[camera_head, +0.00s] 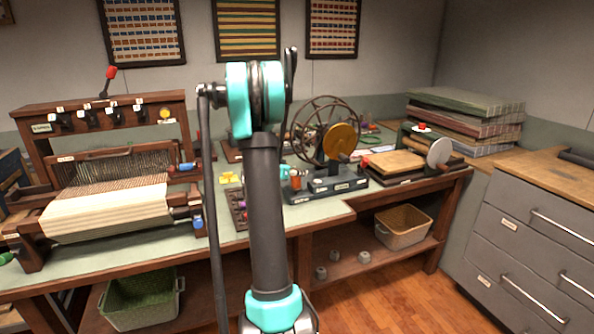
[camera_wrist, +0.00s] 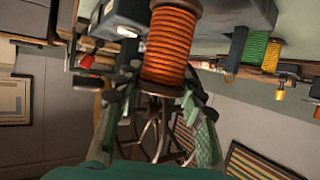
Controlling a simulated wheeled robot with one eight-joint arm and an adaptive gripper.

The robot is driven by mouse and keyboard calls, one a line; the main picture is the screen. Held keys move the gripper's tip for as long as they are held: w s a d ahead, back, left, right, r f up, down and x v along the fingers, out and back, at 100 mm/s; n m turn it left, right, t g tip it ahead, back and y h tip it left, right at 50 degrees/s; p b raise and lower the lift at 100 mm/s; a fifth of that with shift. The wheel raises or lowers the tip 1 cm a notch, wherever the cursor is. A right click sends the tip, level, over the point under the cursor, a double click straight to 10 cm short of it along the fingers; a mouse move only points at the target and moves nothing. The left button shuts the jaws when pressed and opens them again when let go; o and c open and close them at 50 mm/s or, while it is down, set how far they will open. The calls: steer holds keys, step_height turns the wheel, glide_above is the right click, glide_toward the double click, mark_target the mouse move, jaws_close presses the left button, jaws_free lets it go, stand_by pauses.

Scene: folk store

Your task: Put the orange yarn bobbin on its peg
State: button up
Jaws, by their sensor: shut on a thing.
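The orange yarn bobbin (camera_wrist: 172,45) is between the fingers of my gripper (camera_wrist: 163,92) in the wrist view. I cannot tell which peg is the orange one.
A green bobbin (camera_wrist: 256,47) and a yellow bobbin (camera_wrist: 272,55) show beside the held one in the wrist view. A winder with a spoked wheel (camera_head: 310,112) stands right of my arm. A loom (camera_head: 110,185) fills the left bench. A basket (camera_head: 404,226) sits below.

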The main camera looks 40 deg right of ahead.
steer(key=shift+f, duration=1.1)
steer(key=o, duration=1.2)
steer(key=v, duration=1.2)
steer(key=shift+w, duration=0.1)
steer(key=shift+a, duration=0.1)
